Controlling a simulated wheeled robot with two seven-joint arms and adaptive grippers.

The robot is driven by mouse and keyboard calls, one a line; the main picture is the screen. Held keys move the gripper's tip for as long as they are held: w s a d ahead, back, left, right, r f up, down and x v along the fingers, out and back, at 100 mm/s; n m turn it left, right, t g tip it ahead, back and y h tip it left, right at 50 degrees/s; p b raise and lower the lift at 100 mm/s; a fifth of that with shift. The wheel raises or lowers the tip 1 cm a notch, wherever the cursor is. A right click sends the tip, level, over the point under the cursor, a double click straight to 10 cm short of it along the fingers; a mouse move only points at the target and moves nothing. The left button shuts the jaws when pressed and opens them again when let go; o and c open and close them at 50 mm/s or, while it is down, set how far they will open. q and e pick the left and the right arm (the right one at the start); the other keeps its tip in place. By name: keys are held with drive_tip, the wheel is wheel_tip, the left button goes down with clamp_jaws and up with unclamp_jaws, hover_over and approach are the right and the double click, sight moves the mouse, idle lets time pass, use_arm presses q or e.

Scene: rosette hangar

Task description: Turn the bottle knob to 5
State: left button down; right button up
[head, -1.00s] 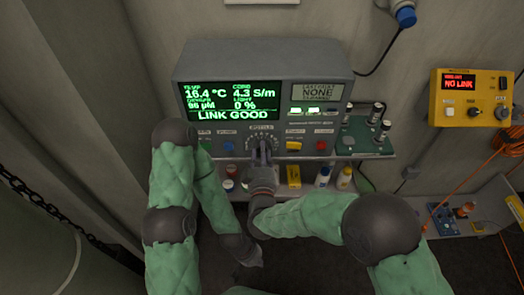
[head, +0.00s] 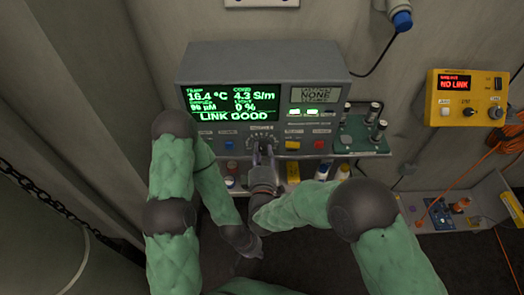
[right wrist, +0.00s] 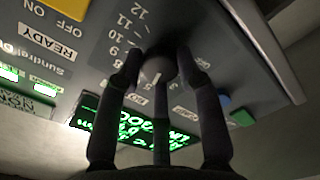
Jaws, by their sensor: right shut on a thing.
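The bottle knob (right wrist: 158,69) is a dark round knob on the grey console (head: 215,68), with a numbered dial around it. My right gripper (right wrist: 160,68) has its fingers around the knob and is shut on it; it also shows at the console front in the head view (head: 264,150). A short white mark on the knob points down in the right wrist view. Numbers 8 to 12 show beside it; the number at the mark is hidden by a finger. My left gripper (head: 248,262) hangs low before the console, dark and partly hidden; its jaws are unclear.
The console's green screen (head: 231,102) reads LINK GOOD. Yellow (head: 292,146) and red (head: 319,145) buttons sit right of the knob. A green board with vials (head: 360,135) is further right. A yellow box (head: 466,98) reading NO LINK hangs on the right wall.

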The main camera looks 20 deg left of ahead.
drive_tip(key=shift+a+r+n, duration=0.1)
drive_tip(key=shift+n, duration=0.5)
drive_tip(key=o, duration=1.1)
drive_tip(key=shift+o, duration=0.2)
drive_tip(key=v, duration=1.2)
